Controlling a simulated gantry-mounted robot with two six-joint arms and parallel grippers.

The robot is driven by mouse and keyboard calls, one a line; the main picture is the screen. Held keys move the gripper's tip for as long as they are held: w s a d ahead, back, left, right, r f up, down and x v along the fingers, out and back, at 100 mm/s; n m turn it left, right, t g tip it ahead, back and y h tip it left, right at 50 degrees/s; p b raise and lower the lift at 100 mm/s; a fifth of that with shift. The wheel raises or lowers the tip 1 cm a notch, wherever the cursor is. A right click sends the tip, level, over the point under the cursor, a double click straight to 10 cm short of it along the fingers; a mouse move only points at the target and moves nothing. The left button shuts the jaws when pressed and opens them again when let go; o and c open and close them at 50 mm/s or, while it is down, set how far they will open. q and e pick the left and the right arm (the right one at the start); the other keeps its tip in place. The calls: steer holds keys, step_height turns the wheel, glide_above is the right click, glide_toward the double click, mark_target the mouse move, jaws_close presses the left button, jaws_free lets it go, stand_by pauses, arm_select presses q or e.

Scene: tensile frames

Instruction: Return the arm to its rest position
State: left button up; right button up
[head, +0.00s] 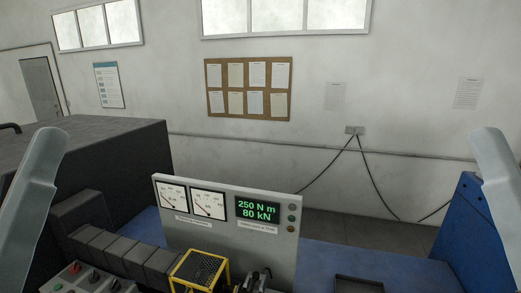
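A pale grey link of my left arm rises along the left edge of the head view, and a matching link of my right arm stands at the right edge. Both links run out of the frame, and neither of my grippers shows. Between them stands a grey instrument panel (278,203) with two dial gauges (190,200) and a green-lit display (257,210) reading 250 N m and 80 kN. A small dark object (255,282) is cut off at the bottom edge, too little of it visible to identify.
A large dark block (110,145) fills the left. A yellow cage (200,270) stands before the panel. A control box with knobs (90,280) is at lower left. A dark tray (358,285) lies on the blue surface (390,262). A blue block (472,235) stands at right.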

arm_select(q)
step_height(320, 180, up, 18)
steer(key=p, duration=1.4)
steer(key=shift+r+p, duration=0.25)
steer(key=shift+p, duration=0.05)
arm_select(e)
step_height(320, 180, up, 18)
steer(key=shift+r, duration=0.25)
